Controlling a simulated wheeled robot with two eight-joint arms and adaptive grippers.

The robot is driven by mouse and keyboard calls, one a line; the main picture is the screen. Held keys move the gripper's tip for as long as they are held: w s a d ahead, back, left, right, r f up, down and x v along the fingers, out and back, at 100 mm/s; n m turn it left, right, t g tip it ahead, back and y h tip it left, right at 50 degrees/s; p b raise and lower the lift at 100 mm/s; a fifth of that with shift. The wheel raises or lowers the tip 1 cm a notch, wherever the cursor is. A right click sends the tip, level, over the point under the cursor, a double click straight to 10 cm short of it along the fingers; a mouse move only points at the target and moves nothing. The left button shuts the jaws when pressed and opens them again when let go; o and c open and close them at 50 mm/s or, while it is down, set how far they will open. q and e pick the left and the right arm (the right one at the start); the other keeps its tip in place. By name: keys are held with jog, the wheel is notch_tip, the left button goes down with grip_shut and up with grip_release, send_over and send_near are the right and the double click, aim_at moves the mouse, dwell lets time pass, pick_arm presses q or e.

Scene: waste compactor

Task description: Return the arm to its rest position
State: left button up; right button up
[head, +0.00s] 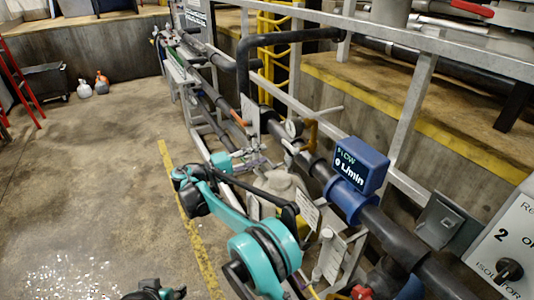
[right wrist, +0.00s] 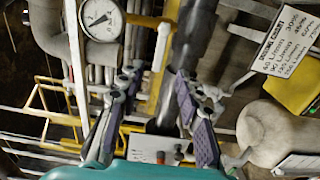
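My right arm (head: 265,250), teal and black, reaches from the bottom of the head view and bends back at a joint on the left. Its right gripper (head: 254,163) is beside the dark pipe run, over the lower pipework. In the right wrist view the right gripper (right wrist: 156,92) has its two fingers with purple-grey pads well apart, with nothing held between them. Part of my body shows at the bottom edge of the head view; I see no left fingers there.
A dark pipe (head: 395,238) with a blue flow meter (head: 365,163) reading 0 L/min runs along the right. A pressure gauge (right wrist: 99,19), a yellow pipe (right wrist: 150,20) and a round pale body (right wrist: 270,130) are close to the right gripper. Open concrete floor (head: 90,170) lies left.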

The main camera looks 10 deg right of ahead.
dwell(0.3)
jog(key=s+d+g+y+b, duration=0.1)
jog(key=s+d+y, duration=0.6)
jog(key=s+d, duration=0.55)
jog(key=s+a+f+m+y, duration=0.1)
jog(key=s+f+y, duration=0.2)
jog(key=s, duration=0.5)
jog(key=s+f+m+t+y+b, duration=0.1)
jog(key=s+f+y, duration=0.2)
jog(key=s+f, duration=0.2)
jog(key=s+a+f+m+t+y, duration=0.1)
jog(key=s+f+y, duration=0.3)
jog(key=s, duration=0.7)
jog(key=shift+a+f+m, duration=0.25)
jog(key=shift+a+m, duration=0.1)
jog(key=shift+m, duration=0.05)
